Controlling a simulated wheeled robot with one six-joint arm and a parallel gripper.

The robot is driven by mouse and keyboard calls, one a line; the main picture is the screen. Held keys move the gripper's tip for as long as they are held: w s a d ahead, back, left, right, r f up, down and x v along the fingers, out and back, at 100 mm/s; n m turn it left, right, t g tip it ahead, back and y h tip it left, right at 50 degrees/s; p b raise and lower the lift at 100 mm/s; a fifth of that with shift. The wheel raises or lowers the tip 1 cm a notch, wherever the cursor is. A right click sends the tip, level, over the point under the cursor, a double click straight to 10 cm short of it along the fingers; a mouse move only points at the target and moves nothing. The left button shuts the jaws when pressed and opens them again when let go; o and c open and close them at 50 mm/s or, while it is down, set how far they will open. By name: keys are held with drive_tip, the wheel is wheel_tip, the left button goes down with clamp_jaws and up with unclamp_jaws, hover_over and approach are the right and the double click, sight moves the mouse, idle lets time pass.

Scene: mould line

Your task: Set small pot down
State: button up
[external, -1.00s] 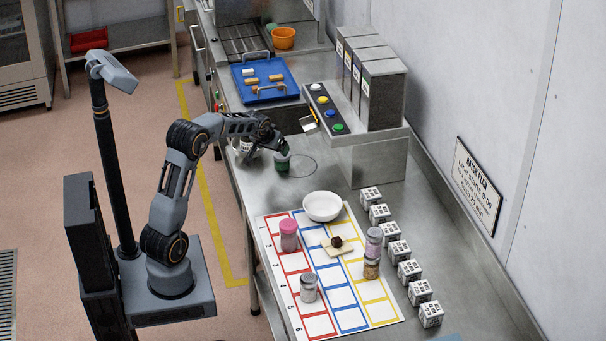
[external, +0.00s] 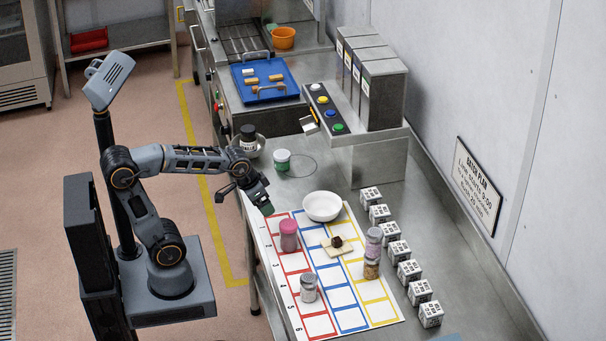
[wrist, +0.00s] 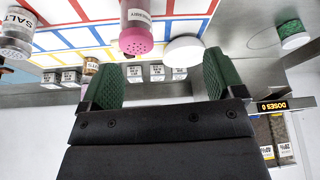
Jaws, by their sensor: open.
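In the wrist view the pot (wrist: 293,36) is at the top right, outside my jaws. My gripper (external: 262,203) is open and empty, apart from the pot and nearer the front edge of the chart. Its two green finger pads stand wide apart in the wrist view (wrist: 162,82).
A white bowl (external: 323,208), a pink-lidded jar (external: 288,238) and a salt shaker (external: 308,290) stand near or on the coloured chart (external: 318,327). A dark-lidded jar (external: 248,136) is behind my wrist. Several white cubes (external: 397,251) line the right side.

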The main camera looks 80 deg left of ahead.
drive_tip(key=s+d+f+m, duration=0.1)
drive_tip(key=s+d+m, duration=0.1)
drive_tip(key=s+d, duration=0.3)
drive_tip(key=shift+s+f+g+h, duration=0.3)
drive_tip(key=shift+s+f+h, duration=0.1)
drive_tip(key=shift+s, duration=0.25)
idle(0.6)
